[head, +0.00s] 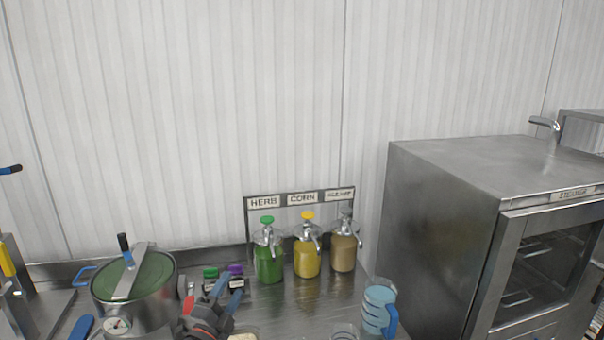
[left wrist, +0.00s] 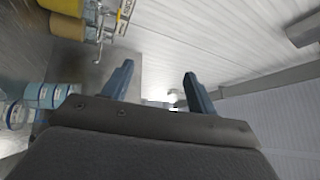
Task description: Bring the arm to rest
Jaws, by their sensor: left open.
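My left gripper (head: 226,290) shows low in the head view, over the steel counter (head: 295,310), between the large pot and the jars. Its blue fingers are apart and nothing is between them. In the left wrist view the two blue fingers (left wrist: 158,85) also stand apart, with wall and counter beyond. My right gripper is not in view.
A green-lidded pot (head: 145,315) stands left of the gripper. Green, yellow and brown pump jars (head: 307,260) stand behind it, to the right, under a label rack (head: 300,192). A blue measuring jug (head: 378,305) stands near the steel oven (head: 440,230).

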